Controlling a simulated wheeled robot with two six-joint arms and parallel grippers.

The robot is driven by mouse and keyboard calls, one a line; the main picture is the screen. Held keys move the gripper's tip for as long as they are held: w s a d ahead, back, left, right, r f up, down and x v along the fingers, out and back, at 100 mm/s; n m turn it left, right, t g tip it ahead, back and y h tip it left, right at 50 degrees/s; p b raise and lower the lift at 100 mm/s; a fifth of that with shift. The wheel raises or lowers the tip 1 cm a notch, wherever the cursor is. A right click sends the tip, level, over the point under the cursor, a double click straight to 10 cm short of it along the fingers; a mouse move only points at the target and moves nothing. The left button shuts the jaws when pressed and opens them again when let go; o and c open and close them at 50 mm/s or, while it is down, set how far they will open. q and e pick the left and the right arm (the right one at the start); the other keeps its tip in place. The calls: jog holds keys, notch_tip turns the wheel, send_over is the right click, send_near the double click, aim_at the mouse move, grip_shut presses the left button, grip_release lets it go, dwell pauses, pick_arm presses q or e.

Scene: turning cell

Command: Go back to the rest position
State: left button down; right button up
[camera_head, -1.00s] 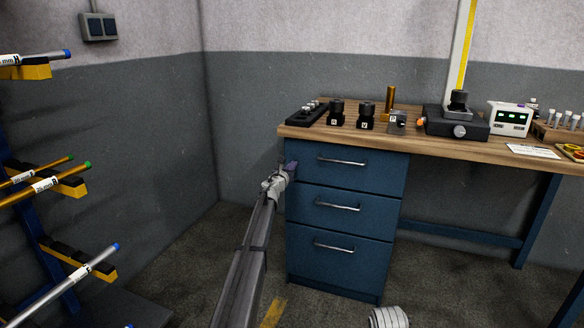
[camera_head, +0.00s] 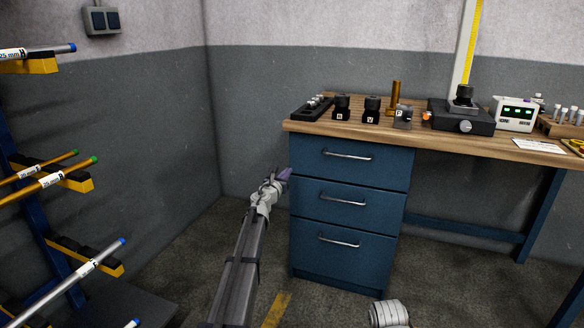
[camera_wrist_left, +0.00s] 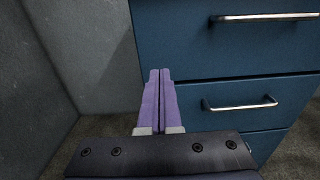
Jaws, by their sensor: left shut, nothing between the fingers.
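My left gripper (camera_head: 284,175) is at the end of my left arm, in front of the wall just left of the blue drawer cabinet (camera_head: 345,210). In the left wrist view its two purple fingers (camera_wrist_left: 160,100) lie together, shut with nothing between them. The cabinet's drawers and handles show beyond and to the right of the fingers. A grey-white rounded part at the bottom of the head view may belong to my right arm; the right gripper does not show.
A wooden workbench (camera_head: 455,140) carries black holders, a brass cylinder (camera_head: 395,96), a height gauge (camera_head: 462,115) and a display unit (camera_head: 515,114). A bar rack (camera_head: 60,180) with labelled bars stands at the left. Floor between rack and cabinet is mostly clear.

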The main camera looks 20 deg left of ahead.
pick_arm(q)
jog(key=shift+s, duration=0.9)
